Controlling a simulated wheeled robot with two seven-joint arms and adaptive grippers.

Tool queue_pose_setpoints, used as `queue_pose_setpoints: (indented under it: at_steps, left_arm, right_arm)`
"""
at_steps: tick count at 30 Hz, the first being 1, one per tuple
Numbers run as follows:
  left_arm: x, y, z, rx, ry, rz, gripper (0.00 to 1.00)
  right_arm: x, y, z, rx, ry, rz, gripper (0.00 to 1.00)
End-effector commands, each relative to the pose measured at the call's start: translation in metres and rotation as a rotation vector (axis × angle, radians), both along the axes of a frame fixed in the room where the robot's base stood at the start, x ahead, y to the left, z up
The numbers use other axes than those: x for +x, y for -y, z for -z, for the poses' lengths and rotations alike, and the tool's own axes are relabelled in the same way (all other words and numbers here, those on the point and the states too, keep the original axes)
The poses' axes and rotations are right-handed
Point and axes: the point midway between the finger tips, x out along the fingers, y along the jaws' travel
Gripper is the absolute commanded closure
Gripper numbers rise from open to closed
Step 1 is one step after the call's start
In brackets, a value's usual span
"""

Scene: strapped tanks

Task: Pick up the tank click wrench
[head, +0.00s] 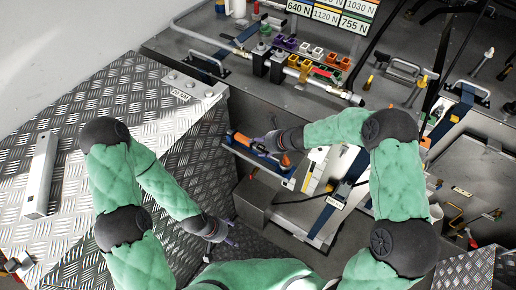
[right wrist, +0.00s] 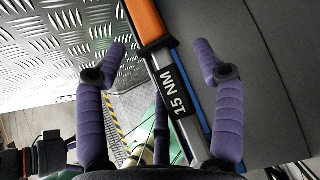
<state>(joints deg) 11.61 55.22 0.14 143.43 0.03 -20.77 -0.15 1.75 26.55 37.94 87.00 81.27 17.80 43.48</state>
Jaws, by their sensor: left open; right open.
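A click wrench with an orange handle (right wrist: 148,20) and a grey metal shaft shows in the right wrist view, with a black "15 NM" label across its lower part. In the head view orange parts of it (head: 242,138) lie along a blue holder (head: 238,148). My right gripper (right wrist: 160,50) is open, with one purple finger on each side of the wrench; I cannot tell whether they touch it. In the head view my right gripper (head: 272,141) hides the wrench's middle. My left gripper (head: 232,236) is open and empty, low over the dark floor.
A tread-plate surface (head: 130,90) with a "70 NM" label fills the left. A grey panel (head: 300,90) with coloured sockets and force labels stands at the back. A grey box (head: 262,205) and a strap with a label stand below the holder.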

Motion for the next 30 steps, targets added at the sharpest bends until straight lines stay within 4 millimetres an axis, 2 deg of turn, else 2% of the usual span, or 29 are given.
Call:
queue_pose_setpoints:
  at_steps: [6, 17, 20, 24, 25, 30]
  left_arm:
    - [0.000, 0.000, 0.002, 0.000, 0.000, 0.000, 0.23]
    - [0.000, 0.000, 0.003, 0.000, 0.000, 0.000, 0.23]
    - [0.000, 0.000, 0.003, 0.000, 0.000, 0.000, 0.23]
    - [0.000, 0.000, 0.003, 0.000, 0.000, 0.000, 0.23]
    - [0.000, 0.000, 0.003, 0.000, 0.000, 0.000, 0.23]
    - [0.000, 0.000, 0.003, 0.000, 0.000, 0.000, 0.23]
  right_arm:
    - [0.013, -0.018, 0.020, 0.000, 0.000, -0.003, 0.31]
    - [0.018, -0.023, 0.026, 0.000, 0.000, -0.001, 0.31]
    - [0.018, -0.023, 0.026, 0.000, 0.000, -0.001, 0.54]
    - [0.018, -0.022, 0.026, 0.000, 0.001, 0.001, 0.94]
    - [0.018, -0.022, 0.026, 0.000, 0.001, 0.001, 1.00]
    - [0.019, -0.021, 0.025, 0.000, 0.002, 0.003, 1.00]
